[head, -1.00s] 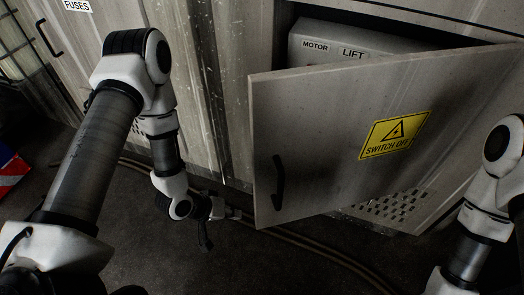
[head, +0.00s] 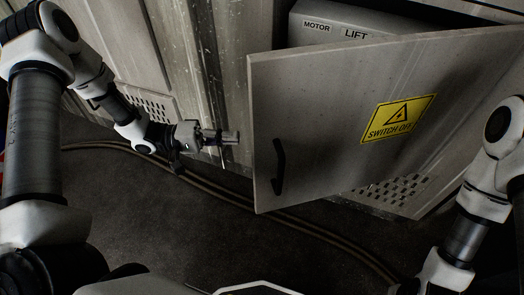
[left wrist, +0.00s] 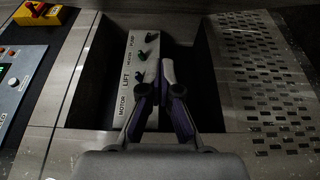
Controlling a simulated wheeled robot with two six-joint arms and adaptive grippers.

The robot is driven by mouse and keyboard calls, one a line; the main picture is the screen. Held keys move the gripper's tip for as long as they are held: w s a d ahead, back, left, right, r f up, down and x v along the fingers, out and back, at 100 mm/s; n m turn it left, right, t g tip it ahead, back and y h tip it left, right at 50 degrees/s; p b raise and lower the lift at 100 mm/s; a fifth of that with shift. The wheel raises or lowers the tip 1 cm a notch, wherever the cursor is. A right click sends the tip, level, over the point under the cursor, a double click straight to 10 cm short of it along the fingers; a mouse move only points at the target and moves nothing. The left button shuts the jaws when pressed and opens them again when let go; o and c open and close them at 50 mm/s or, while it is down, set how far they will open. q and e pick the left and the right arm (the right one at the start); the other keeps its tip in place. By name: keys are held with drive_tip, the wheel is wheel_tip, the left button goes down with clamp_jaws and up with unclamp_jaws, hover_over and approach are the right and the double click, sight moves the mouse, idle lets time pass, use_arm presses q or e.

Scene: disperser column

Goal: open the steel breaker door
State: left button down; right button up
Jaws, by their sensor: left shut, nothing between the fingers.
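The steel breaker door (head: 330,110) stands part open, swung out from its right side, with a yellow "SWITCH OFF" sticker (head: 401,117) and a black handle (head: 279,167) near its free left edge. Behind it is a grey box labelled MOTOR and LIFT (head: 345,27), which also shows inside the opening in the left wrist view (left wrist: 135,75). My left gripper (head: 233,138) is shut and empty, just left of the door's free edge, with no clear contact. Its fingers show in the left wrist view (left wrist: 172,70). My right arm is at the right; its gripper is out of view.
Cables (head: 205,189) run along the dark floor below the cabinet. Vent holes (head: 400,190) show behind the door's lower edge. The left wrist view shows a control panel (left wrist: 18,85) and a yellow part (left wrist: 42,13) at the left, and a perforated panel (left wrist: 270,80) at the right.

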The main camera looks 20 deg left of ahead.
use_arm(q)
drive_tip(key=s+d+b, duration=0.1)
drive_tip(key=d, duration=0.8)
drive_tip(key=shift+b, duration=0.3)
drive_tip(key=shift+s, duration=0.2)
